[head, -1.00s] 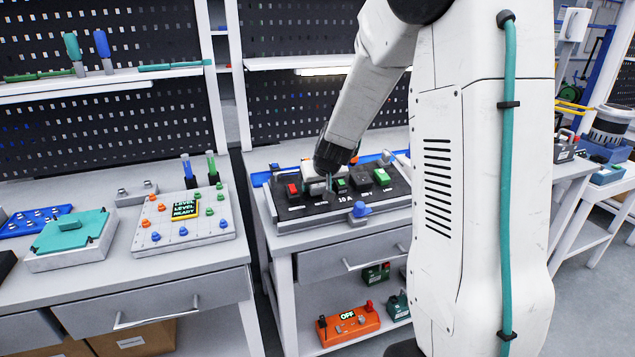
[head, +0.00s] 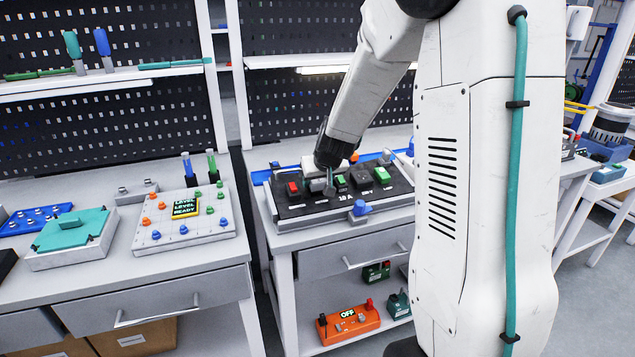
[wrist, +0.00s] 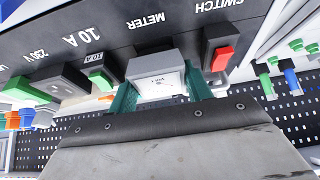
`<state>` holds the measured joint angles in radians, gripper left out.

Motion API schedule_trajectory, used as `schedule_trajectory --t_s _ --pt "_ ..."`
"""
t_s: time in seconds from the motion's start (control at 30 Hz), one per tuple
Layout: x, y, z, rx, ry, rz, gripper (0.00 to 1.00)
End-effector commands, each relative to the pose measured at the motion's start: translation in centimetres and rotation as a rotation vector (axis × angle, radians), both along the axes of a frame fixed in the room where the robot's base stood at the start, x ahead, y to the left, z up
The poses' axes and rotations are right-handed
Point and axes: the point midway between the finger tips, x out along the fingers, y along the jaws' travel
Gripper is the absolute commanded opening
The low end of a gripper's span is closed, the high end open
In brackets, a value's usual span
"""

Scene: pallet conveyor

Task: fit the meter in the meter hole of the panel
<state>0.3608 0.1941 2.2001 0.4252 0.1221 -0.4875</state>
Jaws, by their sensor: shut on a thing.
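The meter (wrist: 158,76), a grey block with a white dial face, is between the two teal fingers of my gripper (wrist: 162,88) in the wrist view. My gripper is shut on it. The meter is at the METER label of the dark panel (wrist: 110,38), between a green 10 A piece and the red switch. I cannot tell whether it is fully down in the meter hole, as its underside is hidden. In the head view my gripper (head: 329,187) is over the panel (head: 300,210), and the meter is largely hidden.
The red switch (wrist: 221,58) stands close beside one finger, and the green 10 A piece (wrist: 100,77) close to the other. A black socket (wrist: 65,83) is further along. Blue and green handles stand near the panel edge. A left bench (head: 110,290) holds other boards.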

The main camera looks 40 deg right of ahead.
Motion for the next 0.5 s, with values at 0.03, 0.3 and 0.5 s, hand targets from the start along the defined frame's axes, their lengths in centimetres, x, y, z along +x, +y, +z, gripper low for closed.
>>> schedule_trajectory --t_s 0.03,0.3,0.5 --pt "-0.01 -0.01 0.09 -0.001 0.0 0.001 0.28" --pt "0.1 -0.01 -0.25 0.0 -0.001 0.001 0.28" --pt "0.23 -0.01 -0.76 0.002 -0.001 0.002 0.28"
